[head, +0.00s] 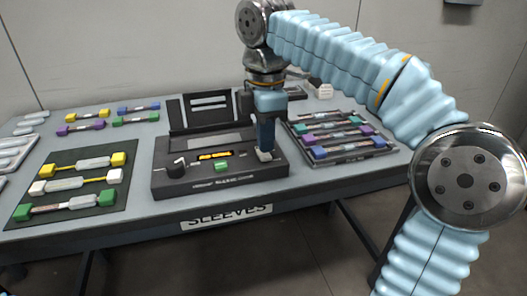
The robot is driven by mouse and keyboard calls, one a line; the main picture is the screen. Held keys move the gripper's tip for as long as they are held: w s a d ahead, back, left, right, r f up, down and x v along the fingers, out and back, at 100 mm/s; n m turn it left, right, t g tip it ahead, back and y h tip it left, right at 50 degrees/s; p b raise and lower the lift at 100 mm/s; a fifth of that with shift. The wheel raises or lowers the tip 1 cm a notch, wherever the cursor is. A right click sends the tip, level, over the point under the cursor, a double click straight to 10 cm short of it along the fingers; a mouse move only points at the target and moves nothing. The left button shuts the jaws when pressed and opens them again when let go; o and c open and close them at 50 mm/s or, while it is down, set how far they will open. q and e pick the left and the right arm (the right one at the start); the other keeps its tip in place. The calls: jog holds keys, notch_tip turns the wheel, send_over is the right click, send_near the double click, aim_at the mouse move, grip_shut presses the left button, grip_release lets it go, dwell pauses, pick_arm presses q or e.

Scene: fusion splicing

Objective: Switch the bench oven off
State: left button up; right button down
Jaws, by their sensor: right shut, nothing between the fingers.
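The bench oven appears to be the dark box (225,184) in the middle of the table, with its lid (190,112) raised at the back. A yellow strip (215,155) shows in a slot on its top. My right gripper (264,154) is shut and empty, pointing down at a pale switch-like part on the right of the box. The fingertips look very close to this part; I cannot tell whether they touch it. My left gripper is not in view.
A dark mat (128,199) with several colour-ended pieces lies at left. A tray (350,157) with several more is at right, beside the oven. Loose coloured pieces (138,108) lie at the back left. A "SLEEVES" label (227,216) is on the table's front edge.

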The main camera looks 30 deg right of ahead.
aim_at(265, 156)
jog(key=shift+f+b, duration=0.6)
jog(key=shift+f, duration=0.3)
dwell(0.4)
notch_tip(265, 156, up, 5)
jog(key=p, duration=0.5)
jog(key=shift+r, duration=1)
